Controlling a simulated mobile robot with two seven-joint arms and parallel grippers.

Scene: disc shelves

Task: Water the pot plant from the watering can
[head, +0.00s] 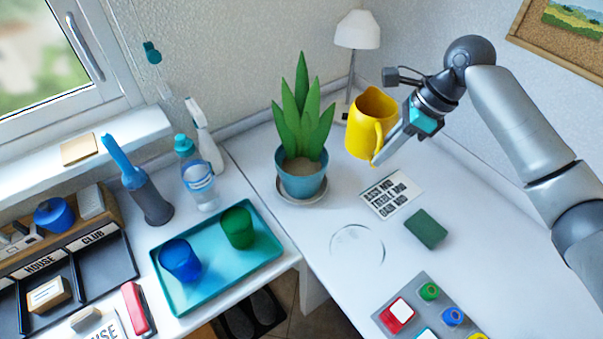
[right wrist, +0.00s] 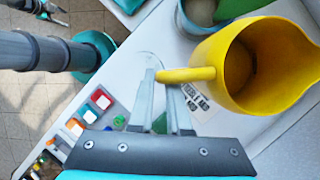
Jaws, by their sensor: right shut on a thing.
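The yellow watering can (head: 369,118) is in the right part of the head view, held up by its handle near the back of the white table. My right gripper (head: 378,158) is shut on the handle. In the right wrist view the can (right wrist: 262,68) shows its open top, and its handle lies between the fingertips (right wrist: 165,82). The pot plant has tall green leaves (head: 303,110) in a blue pot (head: 302,181) on a round saucer (head: 288,196), to the left of the can. The can and plant are apart.
A white lamp (head: 357,32) stands behind the can. A printed card (head: 391,194), a green block (head: 426,229) and a clear round disc (head: 357,245) lie in front. A teal tray (head: 215,288) with two cups, a clear bottle (head: 200,185) and a spray bottle (head: 205,137) stand left.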

